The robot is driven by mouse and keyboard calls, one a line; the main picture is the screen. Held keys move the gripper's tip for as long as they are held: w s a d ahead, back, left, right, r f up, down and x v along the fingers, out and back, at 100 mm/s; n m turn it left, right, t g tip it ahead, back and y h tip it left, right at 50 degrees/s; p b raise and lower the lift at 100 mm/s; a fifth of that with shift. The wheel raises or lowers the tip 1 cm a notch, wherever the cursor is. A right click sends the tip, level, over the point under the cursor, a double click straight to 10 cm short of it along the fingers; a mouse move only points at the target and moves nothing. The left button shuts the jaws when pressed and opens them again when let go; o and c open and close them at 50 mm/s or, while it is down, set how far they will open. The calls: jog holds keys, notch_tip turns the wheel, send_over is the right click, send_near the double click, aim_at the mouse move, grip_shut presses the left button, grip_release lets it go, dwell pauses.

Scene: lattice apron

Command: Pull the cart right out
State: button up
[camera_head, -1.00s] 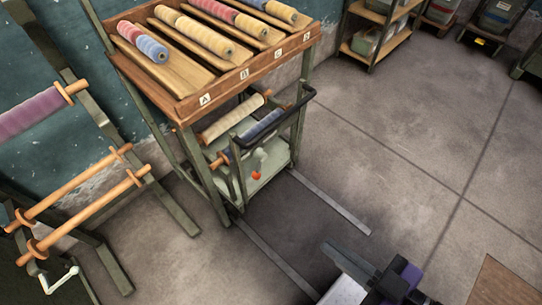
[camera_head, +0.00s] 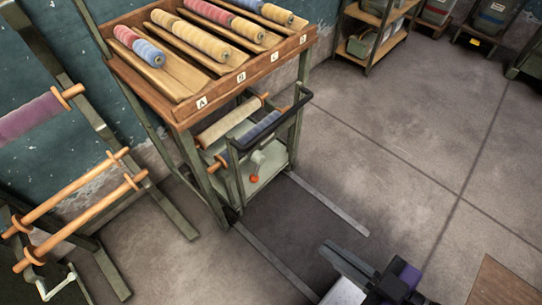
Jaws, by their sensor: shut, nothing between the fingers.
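The cart (camera_head: 264,181) is a low green-grey trolley with a black push handle (camera_head: 274,124). It stands under a wooden-topped rack (camera_head: 248,87), between its legs, with the handle at the front. Two spindles of cream and blue yarn and a crank with a red knob (camera_head: 254,179) show on it. My gripper (camera_head: 335,252) is low at the bottom right, shut and empty. It is well apart from the cart, in front of it and to the right. The cart's rear is hidden under the rack.
Two metal floor strips (camera_head: 329,204) run out from the rack, with dark floor between them. A roller stand (camera_head: 80,225) with a white crank is at the left. Shelves (camera_head: 371,32) stand at the back. The floor (camera_head: 420,140) to the right is clear.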

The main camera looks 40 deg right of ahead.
jog(key=o, duration=0.3)
jog(key=shift+w+f, duration=0.1)
jog(key=shift+f, duration=0.15)
jog(key=o, duration=0.4)
jog(key=w+f, duration=0.1)
jog(key=f, duration=0.1)
jog(key=w+f+n, duration=0.1)
jog(key=f, duration=0.1)
jog(key=w+f+n+b, duration=0.1)
jog(key=w+f, duration=0.1)
jog(key=shift+f+h, duration=0.3)
jog(key=n+g+h+b, duration=0.3)
jog(key=n+h+b, duration=0.1)
jog(key=n+h, duration=0.6)
send_near(281, 122)
jog(key=w+d+f+m, duration=0.1)
jog(key=w+d, duration=0.1)
jog(key=w, duration=0.1)
jog(key=shift+d+f+h, duration=0.15)
jog(key=shift+d+h, duration=0.15)
jog(key=shift+d, duration=0.2)
jog(key=shift+x, duration=3.6)
